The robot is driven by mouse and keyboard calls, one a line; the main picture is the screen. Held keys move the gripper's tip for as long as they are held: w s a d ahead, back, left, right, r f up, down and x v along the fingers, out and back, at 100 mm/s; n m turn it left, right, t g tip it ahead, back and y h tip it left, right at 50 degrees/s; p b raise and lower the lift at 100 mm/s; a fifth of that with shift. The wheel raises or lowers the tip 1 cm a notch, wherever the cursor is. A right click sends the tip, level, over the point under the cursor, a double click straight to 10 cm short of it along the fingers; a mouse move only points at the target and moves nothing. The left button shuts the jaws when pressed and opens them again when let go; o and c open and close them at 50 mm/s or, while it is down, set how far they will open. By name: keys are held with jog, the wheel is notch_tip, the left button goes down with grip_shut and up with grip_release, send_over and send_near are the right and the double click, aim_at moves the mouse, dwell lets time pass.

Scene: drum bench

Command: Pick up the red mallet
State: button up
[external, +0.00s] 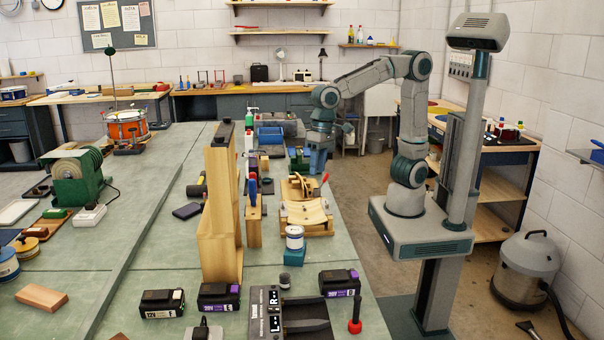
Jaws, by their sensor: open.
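A small mallet-like tool with a red head (355,327) and a dark upright handle stands at the front right corner of the green bench. It is the clearest match for the red mallet. My gripper (318,168) is well behind it, pointing down over the right edge of the bench. The gripper is open, and its fingertips are small and partly hard to make out. A thin red piece (325,178) shows close beside the fingers; I cannot tell what it belongs to. No contact with the mallet is visible.
A tall wooden frame (222,215) rises mid-bench.

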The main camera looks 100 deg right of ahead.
jog(key=w+a+m+g, duration=0.1)
jog(key=w+a+m, duration=0.3)
jog(key=a, duration=0.9)
jog(key=m+h+p, duration=0.1)
jog(key=m, duration=0.5)
send_over(357, 300)
jog(key=d, duration=0.1)
notch_tip(357, 300, down, 8)
jog(key=r, duration=0.1)
jog(key=f, duration=0.4)
jog(key=f+p, duration=0.1)
jog(key=f, duration=0.3)
jog(key=shift+s+d+f, duration=0.15)
jog(key=shift+s, duration=0.05)
jog(key=shift+a+f+p, duration=0.2)
jog(key=shift+f+p, duration=0.8)
jog(key=shift+f, duration=1.95)
grip_shut()
